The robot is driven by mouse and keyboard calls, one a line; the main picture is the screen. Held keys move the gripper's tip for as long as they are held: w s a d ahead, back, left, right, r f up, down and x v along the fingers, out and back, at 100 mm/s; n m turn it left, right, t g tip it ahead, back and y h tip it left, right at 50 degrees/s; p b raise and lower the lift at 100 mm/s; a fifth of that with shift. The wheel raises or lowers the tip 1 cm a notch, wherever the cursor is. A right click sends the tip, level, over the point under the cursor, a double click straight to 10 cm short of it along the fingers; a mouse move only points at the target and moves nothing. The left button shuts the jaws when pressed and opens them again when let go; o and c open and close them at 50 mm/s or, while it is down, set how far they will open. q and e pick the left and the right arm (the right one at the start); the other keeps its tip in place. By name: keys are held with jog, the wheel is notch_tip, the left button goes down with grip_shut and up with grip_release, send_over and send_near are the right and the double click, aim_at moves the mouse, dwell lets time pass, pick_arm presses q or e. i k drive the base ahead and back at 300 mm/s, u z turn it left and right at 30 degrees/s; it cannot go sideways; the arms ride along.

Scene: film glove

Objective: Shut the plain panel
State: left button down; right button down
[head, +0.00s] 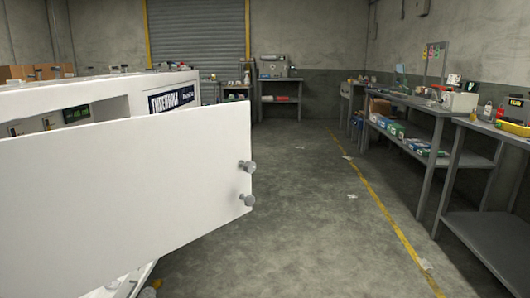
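The plain panel (130,195) is a flat white door that fills the left and lower left of the head view. It stands open, swung out in front of a white cabinet (70,97). Two grey round knobs (246,182) sit one above the other near its right edge. Part of the cabinet's inside, with a dark box with green digits (76,114), shows above the panel's top edge. The panel hides the lower part of the cabinet. Neither of my grippers shows in the view.
Grey workbenches (435,108) loaded with tools and boxes line the right wall. A smaller bench (281,98) stands at the back by a roller shutter (197,40). The concrete floor (300,220) right of the panel is mostly clear, with a yellow line and small scraps.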

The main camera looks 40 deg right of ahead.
aim_at(84, 208)
jog(key=z, duration=0.7)
jog(key=i, duration=1.1)
jog(key=z, duration=0.25)
